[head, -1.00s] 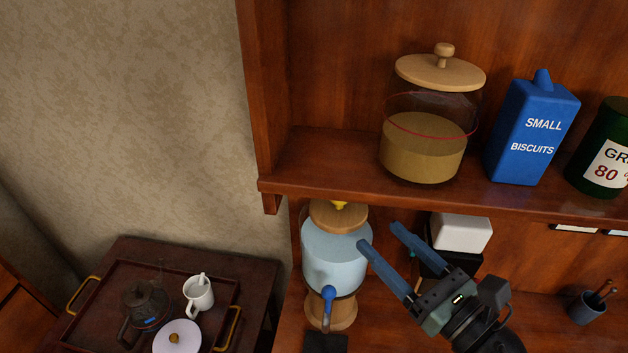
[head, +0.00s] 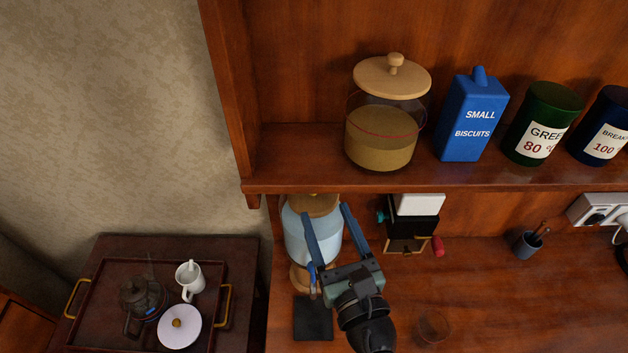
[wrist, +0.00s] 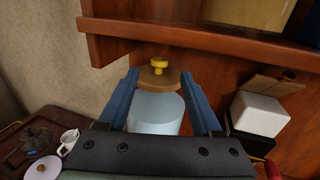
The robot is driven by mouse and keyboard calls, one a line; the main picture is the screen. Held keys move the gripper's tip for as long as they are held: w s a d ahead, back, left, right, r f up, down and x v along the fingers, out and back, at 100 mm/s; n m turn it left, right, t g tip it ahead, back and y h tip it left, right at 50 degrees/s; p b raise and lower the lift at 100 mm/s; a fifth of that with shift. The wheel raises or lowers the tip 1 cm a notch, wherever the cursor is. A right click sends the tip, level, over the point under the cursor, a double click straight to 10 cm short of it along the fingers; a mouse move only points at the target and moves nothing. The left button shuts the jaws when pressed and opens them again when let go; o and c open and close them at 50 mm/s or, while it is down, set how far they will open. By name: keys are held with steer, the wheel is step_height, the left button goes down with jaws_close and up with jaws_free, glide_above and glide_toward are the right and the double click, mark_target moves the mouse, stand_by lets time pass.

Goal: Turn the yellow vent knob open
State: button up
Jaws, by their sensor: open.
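The yellow vent knob (wrist: 159,65) sits on the round wooden lid (wrist: 160,77) of a water dispenser (wrist: 156,110). The dispenser holds pale blue water and also shows in the head view (head: 297,240), under the shelf. In the head view the shelf edge hides most or all of the knob. My gripper (head: 325,210) is open and empty, in front of the dispenser with its blue fingers pointing toward it. In the wrist view the knob stands between the two fingertips and beyond them, apparently untouched. The dispenser's blue tap (head: 312,279) is beside my gripper's left side.
The shelf (head: 400,185) overhangs the dispenser closely. It carries a glass jar (head: 382,140), a blue biscuit box (head: 470,120) and canisters. A black and white box-shaped item (head: 418,206) stands right of the dispenser. A tray (head: 110,340) with tea things is lower left.

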mark_target(316, 200)
steer(key=p+x, duration=0.1)
steer(key=x, duration=0.6)
jaws_close()
